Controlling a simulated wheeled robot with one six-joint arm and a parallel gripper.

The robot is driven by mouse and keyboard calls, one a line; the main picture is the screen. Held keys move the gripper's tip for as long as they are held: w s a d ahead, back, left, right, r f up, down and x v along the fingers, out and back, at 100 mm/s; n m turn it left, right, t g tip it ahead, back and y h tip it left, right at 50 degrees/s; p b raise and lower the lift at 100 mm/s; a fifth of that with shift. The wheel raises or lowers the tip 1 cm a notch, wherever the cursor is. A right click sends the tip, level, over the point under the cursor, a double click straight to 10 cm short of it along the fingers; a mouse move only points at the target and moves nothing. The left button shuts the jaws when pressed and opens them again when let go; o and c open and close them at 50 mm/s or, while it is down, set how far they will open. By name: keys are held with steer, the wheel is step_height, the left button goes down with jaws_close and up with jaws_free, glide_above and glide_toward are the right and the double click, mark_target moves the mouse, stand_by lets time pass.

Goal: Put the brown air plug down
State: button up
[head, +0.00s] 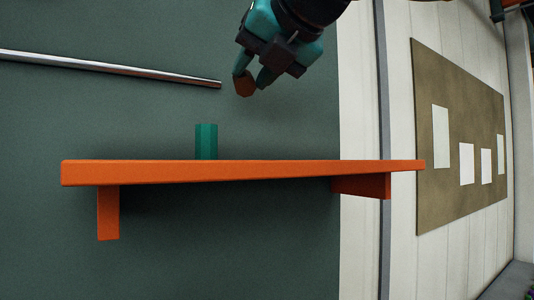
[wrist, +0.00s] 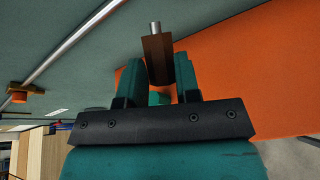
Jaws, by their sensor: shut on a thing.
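The brown air plug (head: 244,85) is in my gripper (head: 253,74), in the upper middle of the head view, above the orange shelf (head: 240,172) and apart from it. In the wrist view, the plug (wrist: 157,58) sits between the two teal fingers of my gripper (wrist: 159,82), its metal tip pointing away from the palm. The fingers are shut on it. Part of the plug is hidden by the fingers in the head view. The shelf also fills the right of the wrist view (wrist: 245,85).
A green cylinder (head: 206,141) stands upright on the shelf, left of and below my gripper. A metal rod (head: 110,68) runs along the green wall, its end close to the plug in the picture. The shelf top right of the cylinder is bare. A brown board (head: 460,110) hangs at right.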

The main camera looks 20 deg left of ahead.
step_height(320, 180, down, 9)
steer(key=shift+r, duration=0.1)
stand_by(0.3)
steer(key=o, duration=0.9)
steer(key=shift+o, duration=0.2)
steer(key=shift+s+d, duration=0.2)
steer(key=shift+s, duration=0.05)
steer(key=b+v, duration=0.4)
steer(key=v, duration=0.7)
steer(key=shift+d+r, duration=0.15)
steer(key=shift+r, duration=0.05)
steer(key=shift+s, duration=0.1)
